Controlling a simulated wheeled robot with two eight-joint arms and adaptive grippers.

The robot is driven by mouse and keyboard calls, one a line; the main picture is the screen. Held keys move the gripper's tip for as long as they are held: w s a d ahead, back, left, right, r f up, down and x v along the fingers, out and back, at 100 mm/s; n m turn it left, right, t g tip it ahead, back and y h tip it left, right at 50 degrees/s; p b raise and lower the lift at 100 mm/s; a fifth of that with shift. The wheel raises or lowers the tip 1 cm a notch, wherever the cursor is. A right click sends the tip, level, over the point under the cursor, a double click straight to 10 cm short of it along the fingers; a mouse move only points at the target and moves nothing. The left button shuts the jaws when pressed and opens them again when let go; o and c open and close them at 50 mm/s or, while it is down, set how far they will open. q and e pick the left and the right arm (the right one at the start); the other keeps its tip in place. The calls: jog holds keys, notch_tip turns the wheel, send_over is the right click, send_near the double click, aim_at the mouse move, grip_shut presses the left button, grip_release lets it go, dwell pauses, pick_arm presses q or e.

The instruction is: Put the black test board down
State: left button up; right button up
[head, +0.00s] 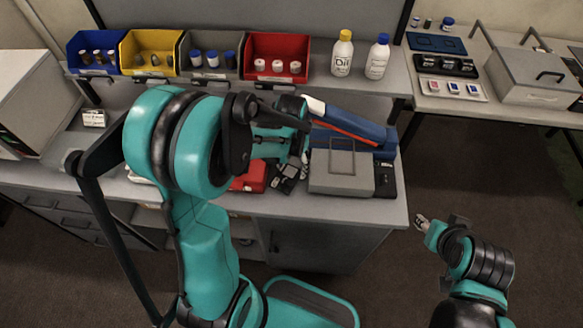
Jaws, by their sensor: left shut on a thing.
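My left gripper (294,158) is over the bench, just left of a grey lidded box, with its fingers pointing down and partly hidden by my own arm. It is shut on a small dark board, which I take to be the black test board (287,178). The board shows below the fingers, near the bench top; I cannot tell whether it touches the surface. My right gripper (423,222) is low, off the bench's right front corner, and away from the board. Its fingers are too small to tell open from shut.
The grey box (341,172) and a blue case (355,130) stand right of the board. A red item (250,177) lies to its left. Blue, yellow, grey and red bins (277,56) and two bottles (343,54) line the shelf. A side table (480,108) holds trays and a metal box.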

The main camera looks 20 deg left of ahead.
pick_arm(q)
jog(key=shift+r, duration=0.1)
jog(key=o, duration=0.9)
